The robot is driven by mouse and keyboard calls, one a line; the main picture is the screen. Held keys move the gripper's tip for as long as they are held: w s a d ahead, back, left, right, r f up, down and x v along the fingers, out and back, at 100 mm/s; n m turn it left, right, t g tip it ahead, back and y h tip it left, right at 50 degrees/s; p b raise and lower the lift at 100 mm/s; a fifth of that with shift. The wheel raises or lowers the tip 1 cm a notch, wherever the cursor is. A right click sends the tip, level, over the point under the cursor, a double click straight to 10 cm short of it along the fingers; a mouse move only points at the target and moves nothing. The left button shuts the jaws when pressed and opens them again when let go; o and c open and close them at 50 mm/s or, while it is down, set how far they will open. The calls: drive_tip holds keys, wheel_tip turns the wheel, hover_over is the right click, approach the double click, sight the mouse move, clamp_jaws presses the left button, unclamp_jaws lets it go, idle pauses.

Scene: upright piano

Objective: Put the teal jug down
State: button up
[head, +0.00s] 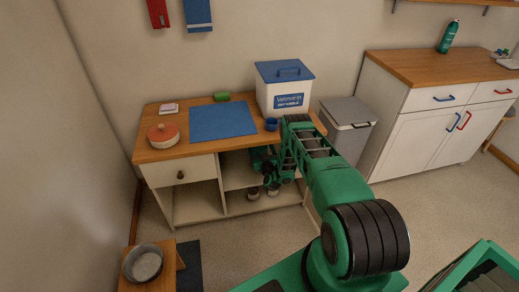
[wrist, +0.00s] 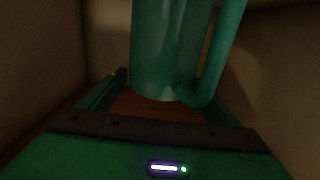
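The teal jug (wrist: 165,45) stands upright in the wrist view, large and close, its top cut off by the frame and its handle (wrist: 222,55) on the right. My gripper (wrist: 165,85) has its fingers on either side of the jug. The left fingertip is right by the jug's side, and the right one is mostly hidden behind the handle, so I cannot tell whether they press on it. In the head view my gripper is at the open right compartment of the wooden-topped cabinet (head: 180,152). I cannot make out the jug there.
Dim walls enclose the jug, with a brown surface (wrist: 145,106) below. On the cabinet top are a blue mat (head: 222,121), a lidded pot (head: 163,135), a blue cup (head: 271,125) and a white bin (head: 284,90). Small containers (head: 253,193) sit low in the compartment.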

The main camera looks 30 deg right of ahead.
drive_tip(key=v, duration=1.2)
drive_tip(key=shift+r, duration=0.15)
